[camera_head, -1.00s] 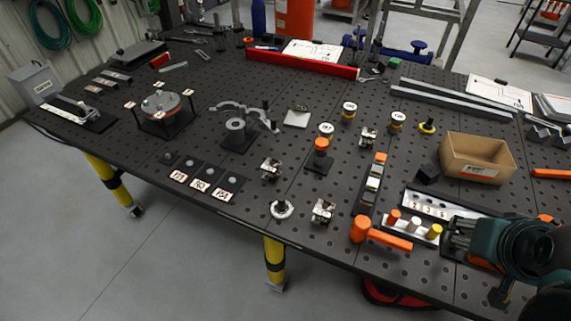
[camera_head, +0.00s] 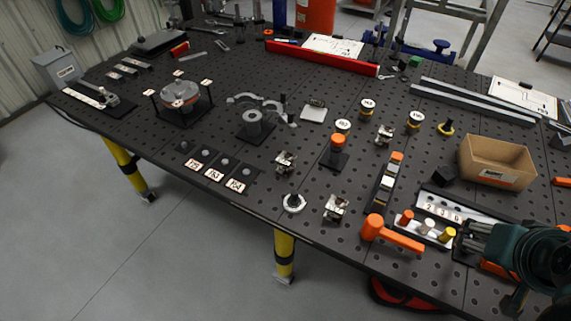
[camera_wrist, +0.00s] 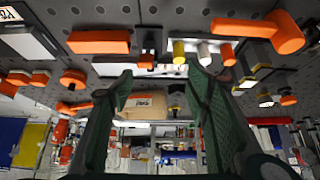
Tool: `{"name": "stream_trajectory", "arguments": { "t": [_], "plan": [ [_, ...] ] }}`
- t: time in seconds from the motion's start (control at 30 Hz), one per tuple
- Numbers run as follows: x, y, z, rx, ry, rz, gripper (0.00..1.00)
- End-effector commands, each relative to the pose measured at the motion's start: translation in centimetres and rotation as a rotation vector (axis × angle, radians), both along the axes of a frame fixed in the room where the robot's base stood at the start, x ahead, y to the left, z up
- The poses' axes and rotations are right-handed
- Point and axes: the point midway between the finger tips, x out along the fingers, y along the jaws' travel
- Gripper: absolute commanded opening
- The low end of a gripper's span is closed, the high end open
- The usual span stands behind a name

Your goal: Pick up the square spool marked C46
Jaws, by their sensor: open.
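Several small spools stand on the dark perforated table in the head view. Three have round white labelled tops: one at the back (camera_head: 367,105), one nearer the middle (camera_head: 343,126) and one to the right (camera_head: 415,120). Three shiny metal pieces with squarish ends stand at the middle (camera_head: 285,161), the front (camera_head: 335,207) and farther back (camera_head: 384,134). I cannot read C46 on any of them. My gripper (camera_head: 474,238) is at the lower right, away from all of these. In the wrist view my gripper (camera_wrist: 163,84) is open with nothing between its green fingers.
A cardboard box (camera_head: 495,163) stands at the right. An orange-handled tool (camera_head: 392,233) and a rack of coloured pegs (camera_head: 427,226) lie just left of my gripper. An orange-topped post (camera_head: 337,150) stands among the spools. A red beam (camera_head: 320,58) lies along the back.

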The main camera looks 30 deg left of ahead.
Motion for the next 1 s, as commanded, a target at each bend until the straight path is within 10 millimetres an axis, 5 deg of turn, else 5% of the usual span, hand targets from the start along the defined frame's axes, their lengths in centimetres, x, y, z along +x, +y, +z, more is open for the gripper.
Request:
{"name": "stream_trajectory", "arguments": {
  "t": [0.57, 1.0],
  "plan": [
    [1.1, 1.2, 1.1, -0.014, 0.02, 0.049, 0.48],
    [5.1, 6.5, 4.0, -0.074, 0.101, 0.247, 0.48]
  ]
}}
